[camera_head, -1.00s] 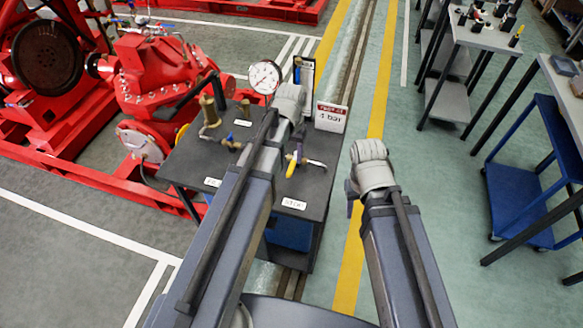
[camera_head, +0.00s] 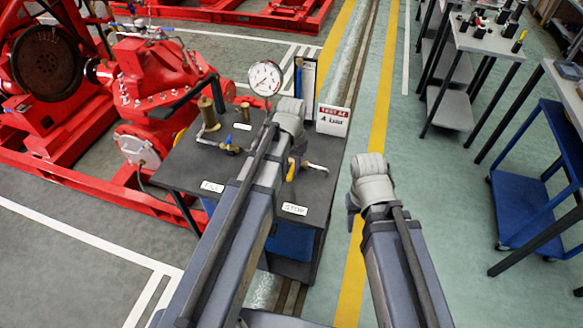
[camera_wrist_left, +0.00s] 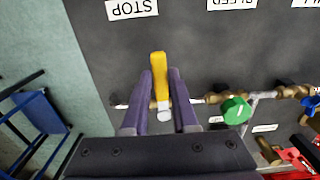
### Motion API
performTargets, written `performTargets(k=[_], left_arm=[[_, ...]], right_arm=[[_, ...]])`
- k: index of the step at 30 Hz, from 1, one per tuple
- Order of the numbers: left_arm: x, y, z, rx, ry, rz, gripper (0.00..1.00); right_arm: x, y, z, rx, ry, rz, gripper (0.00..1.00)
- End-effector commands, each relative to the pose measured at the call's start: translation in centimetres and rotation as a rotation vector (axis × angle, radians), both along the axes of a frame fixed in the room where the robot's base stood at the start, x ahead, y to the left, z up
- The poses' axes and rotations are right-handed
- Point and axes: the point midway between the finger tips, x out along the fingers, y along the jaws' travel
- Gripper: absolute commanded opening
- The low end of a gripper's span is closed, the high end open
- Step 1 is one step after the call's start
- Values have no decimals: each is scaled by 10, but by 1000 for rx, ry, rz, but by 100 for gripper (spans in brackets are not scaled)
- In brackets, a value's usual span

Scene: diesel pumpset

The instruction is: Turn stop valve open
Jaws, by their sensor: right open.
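The stop valve has a yellow lever (camera_head: 291,171) on a pipe at the right side of the dark table, behind the STOP label (camera_head: 294,209). In the left wrist view the yellow lever (camera_wrist_left: 159,70) stands across the pipe, pointing toward the STOP label (camera_wrist_left: 132,8). My left gripper (camera_wrist_left: 161,82) has one finger on each side of the lever, very close to it. Whether the fingers press on it I cannot tell. In the head view my left arm partly hides the valve. My right gripper (camera_head: 351,204) is open, right of the table, over the floor.
A pressure gauge (camera_head: 265,77), brass fittings (camera_head: 208,113) and a red-and-white sign (camera_head: 333,120) stand on the table (camera_head: 180,165). A green knob (camera_wrist_left: 236,110) sits beside the lever. A red pumpset (camera_head: 150,75) is at left.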

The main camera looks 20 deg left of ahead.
Motion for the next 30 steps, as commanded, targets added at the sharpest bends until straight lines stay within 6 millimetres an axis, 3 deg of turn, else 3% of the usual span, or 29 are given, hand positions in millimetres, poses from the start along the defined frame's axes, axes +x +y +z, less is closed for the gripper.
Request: performTargets(k=[7, 30], left_arm=[[0, 0, 0, 0, 0, 0, 0], [0, 0, 0, 0, 0, 0, 0]], right_arm=[[0, 0, 0, 0, 0, 0, 50], [0, 0, 0, 0, 0, 0, 50]])
